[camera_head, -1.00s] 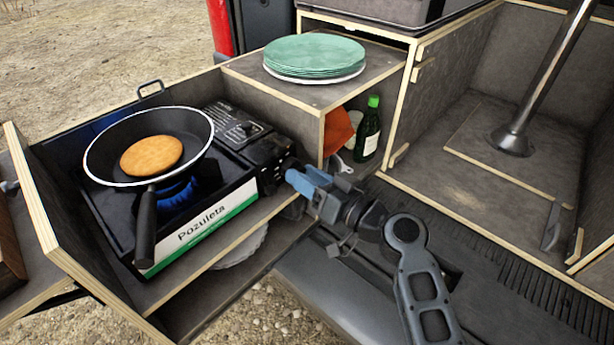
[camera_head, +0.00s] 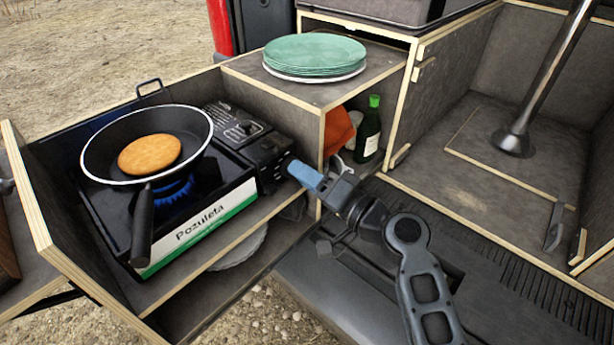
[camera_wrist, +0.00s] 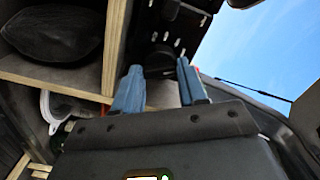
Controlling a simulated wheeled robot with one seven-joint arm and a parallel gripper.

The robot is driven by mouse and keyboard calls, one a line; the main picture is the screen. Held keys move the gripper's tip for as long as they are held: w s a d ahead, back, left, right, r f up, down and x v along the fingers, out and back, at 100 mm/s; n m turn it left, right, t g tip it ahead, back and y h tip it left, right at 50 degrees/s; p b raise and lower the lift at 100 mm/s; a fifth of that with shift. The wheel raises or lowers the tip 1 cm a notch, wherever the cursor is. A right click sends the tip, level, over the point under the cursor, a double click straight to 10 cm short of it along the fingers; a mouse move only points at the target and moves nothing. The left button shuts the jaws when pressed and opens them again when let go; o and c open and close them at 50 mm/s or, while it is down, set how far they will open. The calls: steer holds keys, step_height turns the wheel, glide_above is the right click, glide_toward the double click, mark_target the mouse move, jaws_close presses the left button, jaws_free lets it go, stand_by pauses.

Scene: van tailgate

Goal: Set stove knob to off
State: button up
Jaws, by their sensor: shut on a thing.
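The camping stove (camera_head: 193,228) sits at the left in the wooden box, with a blue flame (camera_head: 174,189) burning under a black pan (camera_head: 101,150). A round brown cake (camera_head: 149,154) lies in the pan. My gripper (camera_head: 291,168) is at the right end of the stove, against its control panel (camera_head: 262,150). In the wrist view, my two blue fingers (camera_wrist: 158,84) stand on either side of the dark round stove knob (camera_wrist: 158,62) and are shut on it. In the head view the knob is hidden by my gripper.
Green plates (camera_head: 314,53) are stacked on the wooden cabinet behind my gripper. A green bottle (camera_head: 368,130) and an orange item (camera_head: 338,128) stand in its opening. A metal post (camera_head: 545,75) stands at the right. The pan handle (camera_head: 142,228) points forward.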

steer(key=m+p, duration=0.1)
steer(key=m, duration=0.4)
steer(key=shift+m, duration=0.3)
steer(key=shift+d, duration=0.1)
stand_by(0.3)
steer(key=o, duration=1.1)
steer(key=shift+c, duration=0.2)
steer(key=v, duration=0.7)
steer(key=shift+s+d, duration=0.25)
steer(key=shift+d, duration=0.05)
steer(key=shift+f, duration=0.1)
